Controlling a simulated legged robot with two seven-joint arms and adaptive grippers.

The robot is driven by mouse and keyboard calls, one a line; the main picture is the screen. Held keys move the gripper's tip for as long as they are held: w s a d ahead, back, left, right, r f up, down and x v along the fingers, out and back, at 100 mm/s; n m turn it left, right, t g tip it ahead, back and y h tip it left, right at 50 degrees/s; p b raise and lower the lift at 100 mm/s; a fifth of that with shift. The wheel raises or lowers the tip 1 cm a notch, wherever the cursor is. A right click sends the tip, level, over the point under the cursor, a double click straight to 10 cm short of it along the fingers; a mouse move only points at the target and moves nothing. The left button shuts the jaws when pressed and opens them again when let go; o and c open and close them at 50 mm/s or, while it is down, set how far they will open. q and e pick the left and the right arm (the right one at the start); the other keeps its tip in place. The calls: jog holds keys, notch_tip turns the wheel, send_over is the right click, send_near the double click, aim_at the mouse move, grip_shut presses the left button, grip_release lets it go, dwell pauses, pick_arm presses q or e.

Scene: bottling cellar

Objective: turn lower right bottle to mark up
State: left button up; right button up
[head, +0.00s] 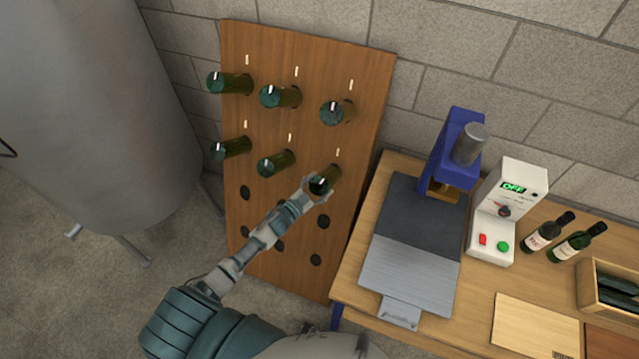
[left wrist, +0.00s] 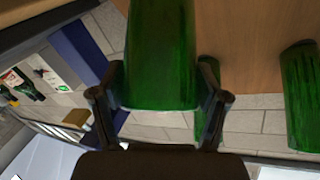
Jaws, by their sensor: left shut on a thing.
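The lower right bottle (head: 328,176) is dark green and sticks out of the wooden rack (head: 350,75), at the right end of the second row. My left gripper (head: 314,186) is shut on its outer end. A small pale mark seems to show on the bottle's base, but its angle is too small to tell. A pale line is on the board above the bottle. In the left wrist view the green bottle (left wrist: 160,55) lies between the two dark fingers (left wrist: 162,98). My right gripper is not in view.
Other bottles, such as the lower middle one (head: 277,163), stick out close by. Empty holes (head: 316,259) lie below. A wooden bench (head: 478,292) with a blue press (head: 453,150) and a white control box (head: 508,210) stands to the right. A steel tank (head: 95,110) stands left.

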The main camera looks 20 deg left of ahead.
pick_arm(q)
jog(key=shift+f+m+h, duration=0.1)
jog(key=shift+m+h, duration=0.2)
jog(key=shift+m, duration=0.1)
jog(key=o, duration=1.2)
jog(key=shift+c, duration=0.2)
jog(key=shift+s+a, duration=0.1)
jog(key=v, duration=1.1)
jog(key=shift+s+a, duration=0.15)
jog(key=shift+s, duration=0.2)
jog(key=s+d+n+t+y+p, duration=0.1)
jog(key=s+d+n+y+p, duration=0.1)
jog(key=s+d+n+y, duration=0.3)
jog(key=shift+n+h, duration=0.6)
jog(key=w, duration=1)
jog(key=w+a, duration=0.1)
jog(key=w, duration=0.5)
jog(key=shift+a+f, duration=0.1)
jog(key=shift+f, duration=0.25)
jog(key=shift+w, duration=0.3)
